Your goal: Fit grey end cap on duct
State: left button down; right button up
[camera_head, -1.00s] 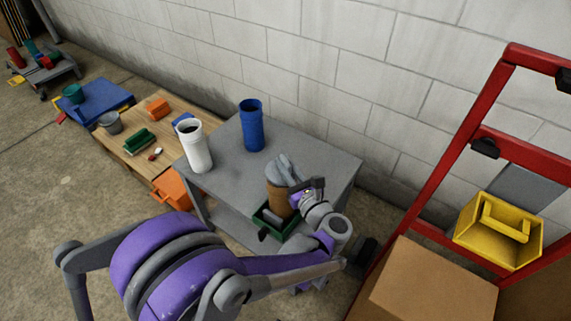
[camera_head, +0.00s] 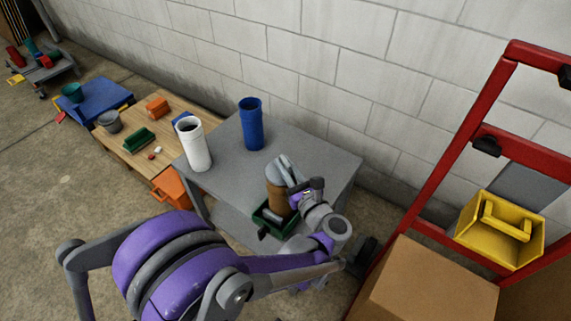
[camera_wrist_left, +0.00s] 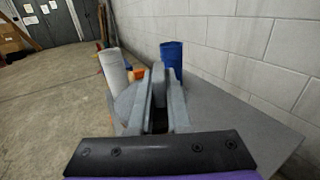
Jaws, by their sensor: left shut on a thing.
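A brown cylindrical duct (camera_head: 277,201) stands upright at the front right of the grey table, by a green bin. A grey piece, which looks like the end cap (camera_head: 271,172), is at the duct's top end. My left gripper (camera_head: 283,163) is there too, shut on the cap. In the left wrist view my grey fingers (camera_wrist_left: 160,88) reach forward, and the round grey cap (camera_wrist_left: 125,103) shows beside them. The fingers and cap share a colour, and I cannot tell whether the cap sits on the duct. My right gripper is not in view.
A white cylinder (camera_head: 196,148) and a blue cylinder (camera_head: 252,126) stand farther back on the grey table (camera_head: 310,150). The green bin (camera_head: 263,222) is at its front. A red frame (camera_head: 440,160), cardboard box (camera_head: 430,285) and yellow bin (camera_head: 515,249) are at right.

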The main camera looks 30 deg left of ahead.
pick_arm(q)
jog(key=shift+f, duration=0.2)
jog(key=c, duration=1.2)
grip_release()
jog(key=shift+o, duration=0.2)
jog(key=v, duration=1.1)
